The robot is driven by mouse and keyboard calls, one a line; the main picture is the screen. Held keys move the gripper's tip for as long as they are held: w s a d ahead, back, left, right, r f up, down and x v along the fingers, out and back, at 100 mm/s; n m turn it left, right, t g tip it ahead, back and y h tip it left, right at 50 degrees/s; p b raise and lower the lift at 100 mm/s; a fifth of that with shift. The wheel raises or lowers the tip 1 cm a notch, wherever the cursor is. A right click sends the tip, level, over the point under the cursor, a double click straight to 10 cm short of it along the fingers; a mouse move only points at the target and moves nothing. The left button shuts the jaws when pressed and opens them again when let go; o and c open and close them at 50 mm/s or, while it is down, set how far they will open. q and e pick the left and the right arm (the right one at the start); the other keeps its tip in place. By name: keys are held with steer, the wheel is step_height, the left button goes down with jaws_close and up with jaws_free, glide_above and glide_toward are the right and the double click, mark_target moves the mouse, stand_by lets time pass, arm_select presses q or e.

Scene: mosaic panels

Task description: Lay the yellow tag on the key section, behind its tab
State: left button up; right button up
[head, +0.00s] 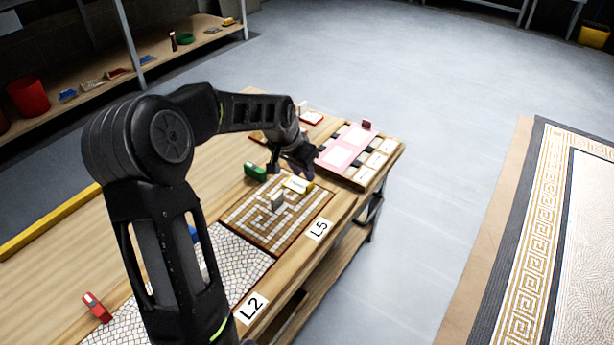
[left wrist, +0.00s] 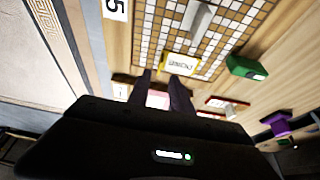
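The key section (head: 245,222) is a square mosaic panel with a brown and white key pattern, beside the label L5. A grey tab (head: 278,202) stands up from it and also shows in the left wrist view (left wrist: 198,17). The yellow tag (head: 298,185), with a white lettered face, is at the panel's far edge, beyond the tab. In the left wrist view the tag (left wrist: 180,64) appears to lie over the edge tiles. My left gripper (head: 293,165) is just past the tag; its fingers (left wrist: 164,88) are apart with nothing seen held. My right gripper is out of view.
A green block (head: 255,172) lies left of the tag on the bench. A pink board (head: 345,150) on a wooden tray stands beyond my gripper. A pale mosaic panel by label L2 (head: 251,307) lies nearer, partly hidden by my arm. A red block (head: 97,307) lies at left.

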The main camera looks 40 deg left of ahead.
arm_select(q)
steer(key=v, duration=0.5)
steer(key=shift+r+p, duration=0.1)
steer(key=shift+p, duration=0.2)
steer(key=shift+s+d, duration=0.1)
stand_by(0.4)
